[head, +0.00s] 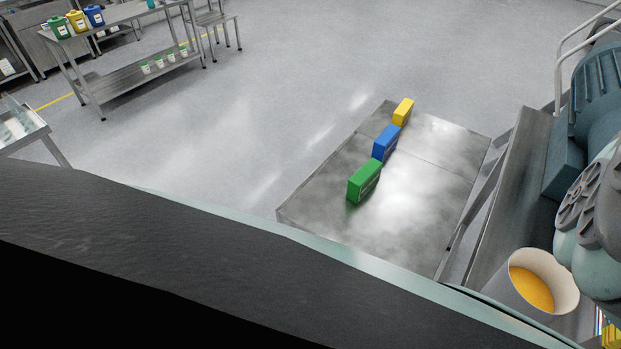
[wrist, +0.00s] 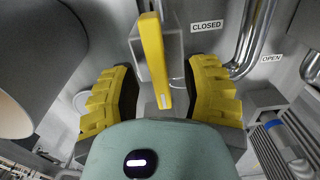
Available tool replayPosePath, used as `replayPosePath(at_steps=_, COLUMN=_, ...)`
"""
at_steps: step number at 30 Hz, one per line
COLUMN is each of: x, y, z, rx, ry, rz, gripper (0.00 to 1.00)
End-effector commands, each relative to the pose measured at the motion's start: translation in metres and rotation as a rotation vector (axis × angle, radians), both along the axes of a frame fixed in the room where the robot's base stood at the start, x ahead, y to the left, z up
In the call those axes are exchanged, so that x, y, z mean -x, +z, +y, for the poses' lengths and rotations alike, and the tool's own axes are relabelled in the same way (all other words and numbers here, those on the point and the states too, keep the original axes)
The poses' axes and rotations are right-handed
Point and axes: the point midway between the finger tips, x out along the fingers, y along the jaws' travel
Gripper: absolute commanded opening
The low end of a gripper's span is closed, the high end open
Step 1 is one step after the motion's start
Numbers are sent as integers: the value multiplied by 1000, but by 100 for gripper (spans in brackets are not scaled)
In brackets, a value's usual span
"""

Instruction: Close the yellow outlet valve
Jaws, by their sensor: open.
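The yellow outlet valve lever (wrist: 153,60) stands nearly upright in the wrist view, in front of a grey block. A "CLOSED" label (wrist: 207,26) is to its upper right and an "OPEN" label (wrist: 271,58) is farther right. My gripper (wrist: 160,98) is open, with one yellow-and-black finger on each side of the lever's lower end. Gaps show between the lever and both fingers; whether the lever's end is deep between them is hard to tell. I cannot make out the lever in the head view.
Shiny metal pipes (wrist: 248,40) run close to the right finger. In the head view, a pale container (head: 571,283) of orange-yellow contents is at the lower right. A steel table (head: 420,225) carries green, blue and yellow boxes. Open floor lies beyond it.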

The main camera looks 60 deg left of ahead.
Motion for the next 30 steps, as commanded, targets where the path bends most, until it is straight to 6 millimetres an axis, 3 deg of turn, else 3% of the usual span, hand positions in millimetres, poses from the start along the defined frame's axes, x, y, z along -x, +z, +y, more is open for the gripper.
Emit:
replayPosePath(at_steps=14, x=0, y=-10, z=1, rx=-4, ry=-1, rz=-2, gripper=46)
replayPosePath(at_steps=15, x=0, y=-10, z=1, rx=-4, ry=-1, rz=-2, gripper=51)
replayPosePath(at_steps=30, x=0, y=-10, z=1, rx=-4, ry=0, rz=-2, gripper=0)
